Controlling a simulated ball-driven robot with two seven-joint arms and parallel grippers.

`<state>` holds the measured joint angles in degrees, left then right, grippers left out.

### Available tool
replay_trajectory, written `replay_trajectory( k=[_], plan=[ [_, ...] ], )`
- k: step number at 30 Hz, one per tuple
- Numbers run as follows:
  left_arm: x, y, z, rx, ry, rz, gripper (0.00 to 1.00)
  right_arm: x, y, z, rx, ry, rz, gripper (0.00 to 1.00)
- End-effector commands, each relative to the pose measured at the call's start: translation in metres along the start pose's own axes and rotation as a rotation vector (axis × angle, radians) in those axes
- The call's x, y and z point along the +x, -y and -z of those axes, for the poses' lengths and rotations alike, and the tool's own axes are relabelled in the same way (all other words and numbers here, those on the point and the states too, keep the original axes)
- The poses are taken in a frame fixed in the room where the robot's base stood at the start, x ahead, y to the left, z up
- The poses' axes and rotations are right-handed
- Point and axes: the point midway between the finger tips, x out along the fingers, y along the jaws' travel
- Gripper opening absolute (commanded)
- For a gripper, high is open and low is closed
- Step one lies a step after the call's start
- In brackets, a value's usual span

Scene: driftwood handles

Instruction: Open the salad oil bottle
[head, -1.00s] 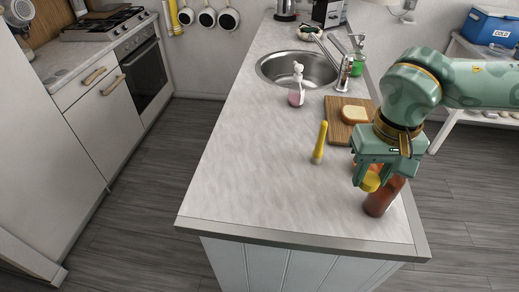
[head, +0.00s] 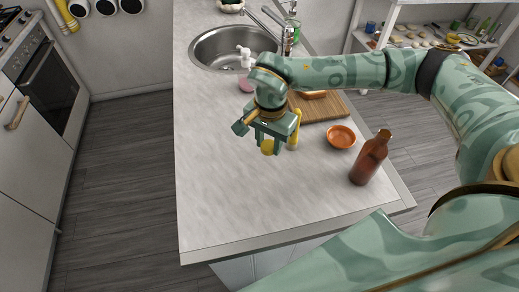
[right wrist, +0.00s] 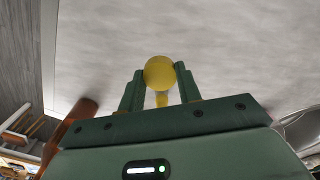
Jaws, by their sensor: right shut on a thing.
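The brown oil bottle (head: 369,158) stands upright on the counter near its right front corner, its top bare with no cap on it. It also shows in the right wrist view (right wrist: 72,127). My right gripper (head: 267,141) is well left of the bottle, above the counter, shut on a round yellow cap (head: 267,147). In the right wrist view the cap (right wrist: 159,72) sits between the two fingertips. My left gripper is not in view.
An orange dish (head: 340,137) lies between the bottle and the wooden board (head: 325,108). A yellow upright object (head: 295,130) stands just right of my gripper. A pink soap dispenser (head: 246,84) stands by the sink (head: 215,48). The counter's left front is clear.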

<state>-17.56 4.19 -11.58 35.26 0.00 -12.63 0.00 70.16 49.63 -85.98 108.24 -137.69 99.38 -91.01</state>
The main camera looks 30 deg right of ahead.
Motion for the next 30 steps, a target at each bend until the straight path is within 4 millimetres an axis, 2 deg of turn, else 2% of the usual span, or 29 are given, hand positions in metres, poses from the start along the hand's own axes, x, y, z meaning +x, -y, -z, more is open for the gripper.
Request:
replay_trajectory(
  k=[1,3,7,13,18,29,30],
  plan=[
    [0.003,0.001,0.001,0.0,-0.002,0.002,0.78,0.015,0.008,0.002,0.002,0.003,-0.005,0.07],
    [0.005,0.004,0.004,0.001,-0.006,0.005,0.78,0.029,0.018,0.006,0.001,0.002,-0.004,0.07],
    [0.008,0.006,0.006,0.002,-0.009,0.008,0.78,0.046,0.033,0.012,0.0,0.002,-0.002,0.07],
    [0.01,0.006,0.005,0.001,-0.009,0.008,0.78,0.058,0.043,0.016,-0.002,0.001,-0.001,0.07],
    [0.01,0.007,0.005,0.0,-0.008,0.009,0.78,0.085,0.042,0.015,-0.003,0.003,-0.004,0.07],
    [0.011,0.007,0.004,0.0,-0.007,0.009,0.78,0.091,0.042,0.016,-0.003,0.001,-0.002,0.07],
    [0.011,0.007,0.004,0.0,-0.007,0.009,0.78,0.091,0.042,0.016,-0.002,0.001,-0.002,0.39]
  ],
)
